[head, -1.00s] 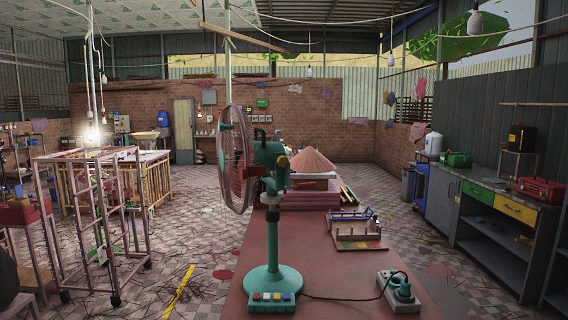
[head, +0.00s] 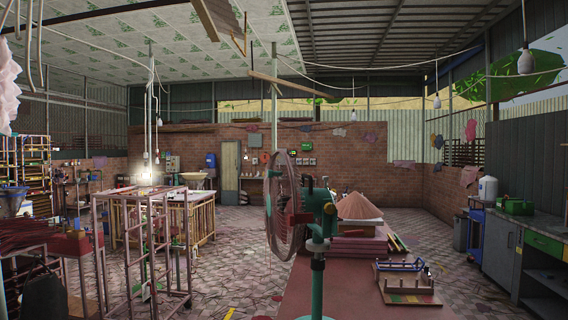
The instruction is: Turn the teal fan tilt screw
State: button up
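The teal fan (head: 318,270) stands on the long reddish table (head: 348,301), in the lower middle of the head view. Its round pinkish-red cage (head: 284,212) faces left, and its teal motor housing (head: 318,205) is on the right of the cage. A small orange-red part (head: 329,208) shows on the housing's right side. I cannot tell which part is the tilt screw. The fan's base and buttons are below the picture's lower edge. My gripper is not in view.
A conical straw hat (head: 359,206) sits on stacked pink sheets behind the fan. A small wooden rack (head: 405,283) lies on the table to the right. A metal frame cart (head: 150,255) stands on the left, with tiled floor between it and the table.

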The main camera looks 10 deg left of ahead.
aim_at(329, 208)
jog(key=k, duration=0.65)
jog(key=u, duration=0.6)
jog(key=i, duration=1.8)
jog(key=z, duration=0.6)
